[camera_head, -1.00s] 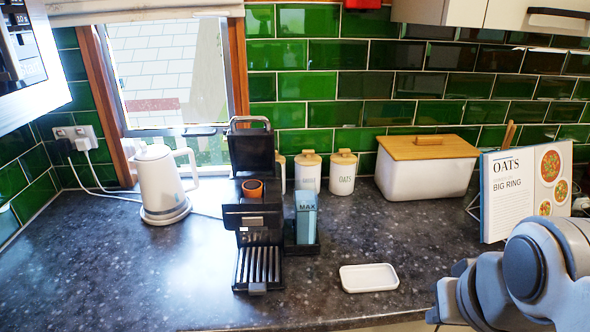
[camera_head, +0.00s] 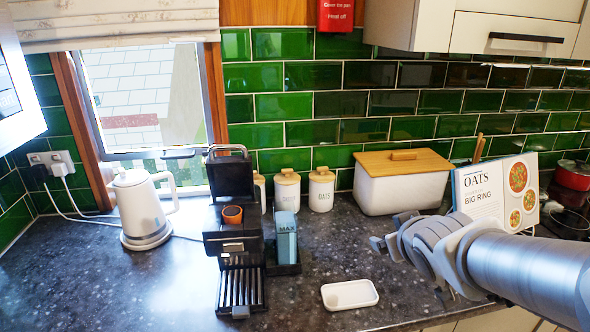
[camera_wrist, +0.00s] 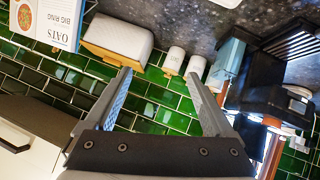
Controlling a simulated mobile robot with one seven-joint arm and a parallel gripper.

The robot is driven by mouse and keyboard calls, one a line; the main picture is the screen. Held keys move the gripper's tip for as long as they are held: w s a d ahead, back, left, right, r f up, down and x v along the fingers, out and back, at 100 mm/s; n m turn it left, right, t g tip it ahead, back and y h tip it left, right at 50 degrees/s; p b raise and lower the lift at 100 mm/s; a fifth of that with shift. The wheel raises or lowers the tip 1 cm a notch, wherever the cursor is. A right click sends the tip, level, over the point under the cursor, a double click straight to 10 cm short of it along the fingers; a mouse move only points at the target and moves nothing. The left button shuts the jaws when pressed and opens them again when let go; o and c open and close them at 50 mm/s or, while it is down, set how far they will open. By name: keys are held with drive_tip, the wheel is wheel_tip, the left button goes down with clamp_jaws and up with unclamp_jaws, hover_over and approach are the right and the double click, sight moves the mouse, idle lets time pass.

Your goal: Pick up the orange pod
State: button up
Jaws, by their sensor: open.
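The orange pod (camera_head: 232,215) sits in the upper part of the black coffee machine (camera_head: 233,243), below its raised lid, in the head view. The coffee machine (camera_wrist: 275,85) is to the right of the fingers there, and the picture is upside down. In the head view my arm reaches in from the right, well to the right of the machine and apart from it; the fingers are not clear there.
A blue water tank (camera_head: 286,238) stands against the machine's right side. A white kettle (camera_head: 143,210) is to the left. White canisters (camera_head: 321,190) and a wooden-lidded bin (camera_head: 400,190) line the wall. A small white tray (camera_head: 350,294) lies at the front. Counter between kettle and machine is clear.

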drive_tip(key=w+a+n+t+y+p, duration=0.1)
drive_tip(key=w+a+n+y, duration=0.1)
drive_tip(key=w+a+y, duration=0.15)
drive_tip(key=n+g+y+p, duration=0.35)
drive_tip(key=n+y, duration=0.25)
drive_tip(key=y, duration=0.5)
approach(234, 212)
drive_tip(key=p+x, duration=0.1)
drive_tip(key=x, duration=0.4)
drive_tip(key=shift+a+f, duration=0.2)
drive_tip(key=shift+p+x, duration=0.9)
drive_tip(key=shift+x, duration=1.7)
drive_tip(key=shift+w+r, duration=0.1)
drive_tip(key=shift+r, duration=0.05)
clamp_jaws()
